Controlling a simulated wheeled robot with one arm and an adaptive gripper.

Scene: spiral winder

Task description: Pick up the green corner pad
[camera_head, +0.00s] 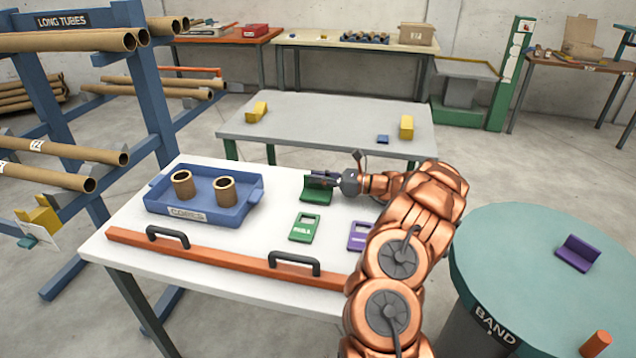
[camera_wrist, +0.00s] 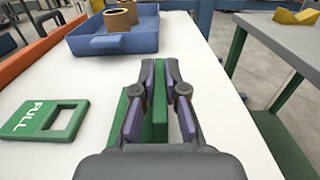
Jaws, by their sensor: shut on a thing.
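The green corner pad (camera_head: 315,196) is at the far edge of the white table, to the right of the blue tray. Its base looks to be on or very near the table top; I cannot tell if there is a gap. My gripper (camera_head: 322,180) reaches it from the right and is shut on its upright wall. In the wrist view the green pad (camera_wrist: 160,118) stands between the two purple-lined fingers of my gripper (camera_wrist: 158,100). Part of the pad is hidden behind the fingers.
The blue tray (camera_head: 165,205) holds two cardboard cores. A green FULL tag (camera_head: 305,227) and a purple tag (camera_head: 360,236) lie nearer. An orange rail (camera_head: 220,260) with black handles runs along the front. A purple corner pad (camera_head: 578,253) sits on the round BAND table.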

